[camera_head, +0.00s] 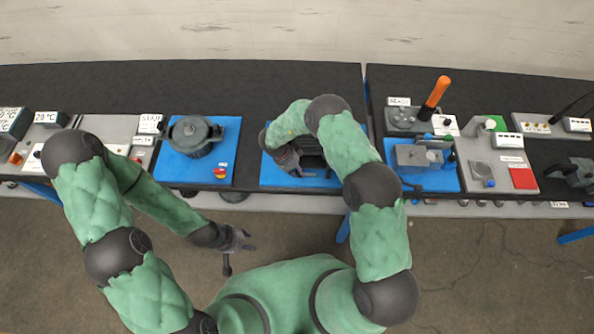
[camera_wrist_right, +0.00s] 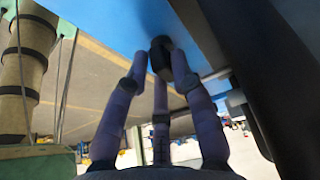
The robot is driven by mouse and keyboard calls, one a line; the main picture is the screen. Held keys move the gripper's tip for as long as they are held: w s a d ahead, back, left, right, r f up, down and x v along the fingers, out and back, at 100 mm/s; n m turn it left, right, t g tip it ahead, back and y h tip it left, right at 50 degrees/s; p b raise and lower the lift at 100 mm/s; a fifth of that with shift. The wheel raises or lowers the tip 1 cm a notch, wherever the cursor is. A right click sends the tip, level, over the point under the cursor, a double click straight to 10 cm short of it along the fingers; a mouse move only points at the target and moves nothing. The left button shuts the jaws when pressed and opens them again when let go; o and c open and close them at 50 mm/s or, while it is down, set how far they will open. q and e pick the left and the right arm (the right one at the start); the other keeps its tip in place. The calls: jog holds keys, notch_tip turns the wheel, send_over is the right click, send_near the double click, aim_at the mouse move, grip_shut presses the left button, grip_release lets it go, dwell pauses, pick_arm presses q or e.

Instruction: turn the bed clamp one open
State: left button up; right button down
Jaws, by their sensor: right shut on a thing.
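In the head view my right gripper (camera_head: 304,170) is at the front part of the middle blue plate (camera_head: 268,178), beside a dark device (camera_head: 310,145) mostly hidden by my arm. In the right wrist view the purple-grey fingers of my right gripper (camera_wrist_right: 161,75) close around a small dark knob (camera_wrist_right: 161,48) at the edge of a blue surface (camera_wrist_right: 110,15). I take this knob for bed clamp one, but no label shows. My left gripper (camera_head: 242,245) hangs empty in front of the bench, over the floor, with its fingers spread.
A round dark machine (camera_head: 195,136) stands on a blue plate to the left. To the right are a grey vise-like device (camera_head: 418,158) on another blue plate and an orange-handled lever (camera_head: 435,92). The black bench top (camera_head: 250,85) behind is clear.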

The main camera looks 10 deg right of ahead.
jog(key=c, duration=1)
grip_release()
jog(key=shift+c, duration=0.2)
jog(key=shift+r, duration=0.1)
jog(key=v, duration=1.1)
jog(key=shift+r, duration=0.4)
jog(key=shift+a+f, duration=0.1)
jog(key=shift+a, duration=0.05)
